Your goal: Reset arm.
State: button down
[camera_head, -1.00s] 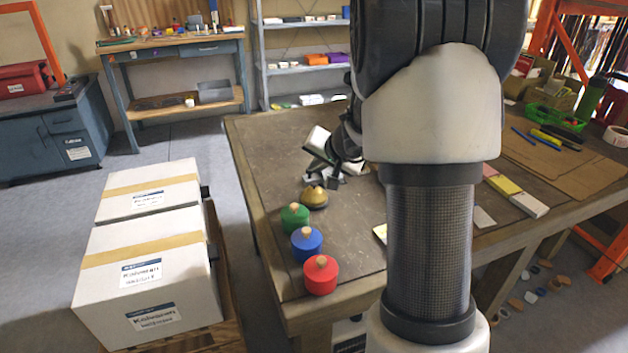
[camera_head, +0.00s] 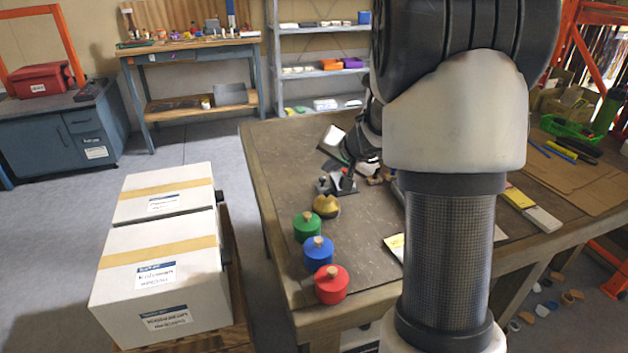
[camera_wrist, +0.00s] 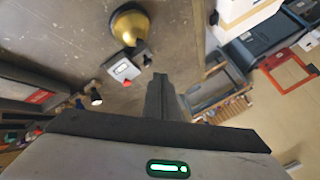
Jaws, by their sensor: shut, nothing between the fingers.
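My gripper shows in the wrist view (camera_wrist: 160,82) as dark fingers closed together with nothing between them, above the brown table top. In the head view my arm reaches down over the worktable (camera_head: 285,150), and its end is small and partly hidden behind my own links. A gold round piece with a knob (camera_head: 326,206) stands on the table near the arm's end; it also shows in the wrist view (camera_wrist: 127,24), apart from the fingers. A green pot (camera_head: 307,228), a blue pot (camera_head: 318,254) and a red pot (camera_head: 331,286) stand in a row toward the front.
Small grey and black fittings (camera_head: 345,184) lie beside the gold piece. White cartons (camera_head: 160,265) stand left of the table. A green basket (camera_head: 566,127) and pens are at the table's right. A workbench (camera_head: 190,50) and shelf stand behind. Floor between is clear.

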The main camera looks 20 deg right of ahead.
jog(key=s+a+r+n+g+y, duration=0.1)
jog(key=s+a+r+n+y, duration=0.3)
jog(key=s+a+r, duration=0.8)
jog(key=s+f+n+g+h, duration=0.25)
jog(key=s+n+h, duration=0.2)
jog(key=s, duration=1.65)
notch_tip(320, 180, up, 22)
jog(key=p, duration=2.1)
jog(key=shift+s+a+r+p, duration=0.2)
jog(key=shift+a+p, duration=0.1)
jog(key=shift+p, duration=0.1)
jog(key=shift+m, duration=0.25)
